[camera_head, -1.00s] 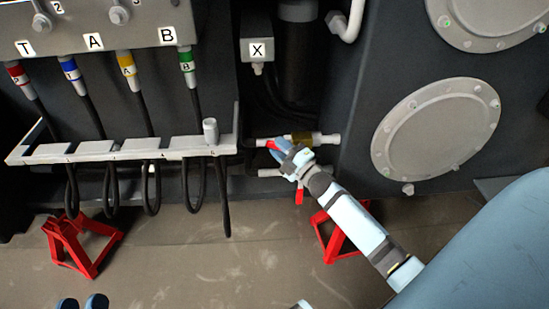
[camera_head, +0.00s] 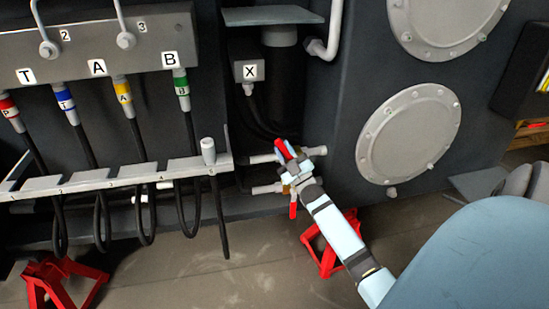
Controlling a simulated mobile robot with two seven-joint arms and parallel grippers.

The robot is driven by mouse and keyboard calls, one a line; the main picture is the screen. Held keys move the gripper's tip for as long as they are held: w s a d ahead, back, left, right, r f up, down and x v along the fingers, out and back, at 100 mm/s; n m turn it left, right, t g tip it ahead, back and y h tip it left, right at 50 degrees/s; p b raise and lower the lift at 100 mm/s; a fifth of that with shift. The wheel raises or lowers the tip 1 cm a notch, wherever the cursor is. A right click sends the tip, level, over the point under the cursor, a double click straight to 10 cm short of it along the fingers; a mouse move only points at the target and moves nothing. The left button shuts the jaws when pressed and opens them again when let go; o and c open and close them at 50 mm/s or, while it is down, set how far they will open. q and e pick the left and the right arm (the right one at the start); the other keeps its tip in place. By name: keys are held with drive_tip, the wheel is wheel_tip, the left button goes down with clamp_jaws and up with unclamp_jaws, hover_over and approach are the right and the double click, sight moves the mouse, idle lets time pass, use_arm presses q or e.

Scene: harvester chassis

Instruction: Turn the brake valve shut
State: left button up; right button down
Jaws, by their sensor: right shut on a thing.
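Two pipe valves sit low between the dark chassis walls. The upper valve's red handle (camera_head: 283,150) now stands up steeply, crosswise to its pale horizontal pipe (camera_head: 314,151). The lower valve's red handle (camera_head: 293,210) hangs down from its own short pipe (camera_head: 266,189). No label shows which is the brake valve. My right gripper (camera_head: 289,160) reaches in from the lower right and is shut on the upper red handle. The gripper hides most of the upper valve's body and part of the lower valve. My left gripper is not in view.
A lettered hose panel (camera_head: 115,45) and a pale hose rail (camera_head: 90,180) with hanging black hoses stand to the left. A box marked X (camera_head: 247,68) is above the valves. A round bolted cover (camera_head: 408,133) is to the right. Red stands (camera_head: 328,255) are on the floor.

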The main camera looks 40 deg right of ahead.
drive_tip(key=d+m+h, duration=0.1)
drive_tip(key=m+h, duration=0.2)
drive_tip(key=s+m+h, duration=0.1)
drive_tip(key=m+h, duration=0.2)
drive_tip(key=d+r+m+h+p, duration=0.1)
drive_tip(key=m+h, duration=0.2)
drive_tip(key=m, duration=0.1)
drive_tip(key=shift+s+d+g, duration=0.3)
drive_tip(key=shift+g, duration=0.1)
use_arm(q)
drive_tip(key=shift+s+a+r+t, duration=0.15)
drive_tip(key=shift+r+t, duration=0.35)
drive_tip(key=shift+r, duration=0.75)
use_arm(e)
drive_tip(key=shift+s+d+m+g+h, duration=0.2)
drive_tip(key=shift+m+g+h, duration=0.25)
drive_tip(key=shift+m+h, duration=0.5)
drive_tip(key=shift+s+d+m+g+h, duration=0.1)
drive_tip(key=shift+d+m+g+h, duration=0.25)
drive_tip(key=shift+m+h, duration=0.55)
use_arm(q)
drive_tip(key=shift+p, duration=0.3)
use_arm(e)
drive_tip(key=shift+m, duration=0.25)
drive_tip(key=c, duration=0.9)
unclamp_jaws()
drive_tip(key=shift+c, duration=0.2)
